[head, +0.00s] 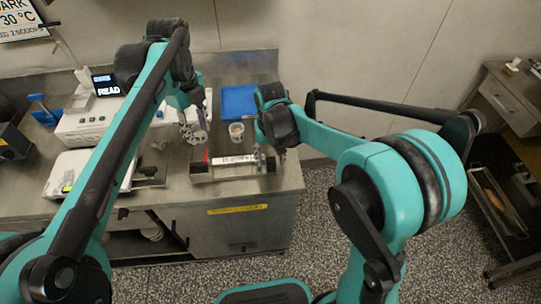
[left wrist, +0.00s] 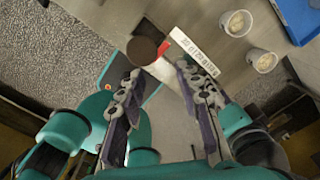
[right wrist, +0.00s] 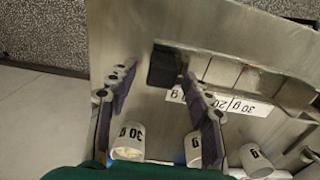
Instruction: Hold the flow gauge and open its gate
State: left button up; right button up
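The flow gauge (head: 234,170) is a long metal piece with a white printed strip, lying on the steel counter. Its red part (head: 206,157) is at the left end, and a dark block (right wrist: 163,68) is at the other end. In the left wrist view the strip (left wrist: 195,52) and red part (left wrist: 163,47) lie beyond my left gripper (left wrist: 155,78), near a dark round disc (left wrist: 141,51). That gripper is open and empty, above the gauge's left end. My right gripper (right wrist: 158,80) is open, with the dark block showing between its fingers; contact cannot be told. Its fingers are largely hidden in the head view.
Labelled cups (head: 236,130) stand behind the gauge, close to my right gripper's fingers in its wrist view (right wrist: 128,140). A blue tray (head: 239,101) lies at the back. A scale (head: 88,120) with a READ display is at left. The counter front (head: 240,195) is clear.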

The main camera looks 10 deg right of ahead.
grip_shut()
pick_arm(q)
jog(key=shift+f, duration=0.1)
jog(key=c, duration=0.7)
jog(key=shift+s+f+n, duration=0.2)
jog(key=shift+f+n, duration=0.05)
jog(key=shift+n, duration=0.15)
grip_shut()
jog(key=s+a+f+n+t+y, duration=0.1)
jog(key=s+f+n+y, duration=0.35)
jog(key=n, duration=0.55)
jog(key=s+a+f+n+t+y, duration=0.1)
jog(key=s+f+n+t+y, duration=0.25)
jog(key=n, duration=0.75)
jog(key=s+d+m+t+h, duration=0.1)
jog(key=d+t+h, duration=0.15)
jog(key=d, duration=0.55)
jog(key=s+d+m+t+h, duration=0.2)
jog(key=d+t, duration=0.1)
jog(key=d, duration=0.5)
jog(key=shift+w+a+r+n+t+y, duration=0.15)
jog(key=shift+w+a+r+n+y, duration=0.2)
jog(key=shift+r+y, duration=0.4)
jog(key=shift+w+a+r+n+t+y, duration=0.1)
jog(key=shift+w+a+r+n+y, duration=0.25)
jog(key=shift+r+y, duration=0.45)
jog(key=shift+w+a+r+n+t+y, duration=0.1)
jog(key=shift+w+a+r+t+y, duration=0.1)
jog(key=shift+a+r+y, duration=0.55)
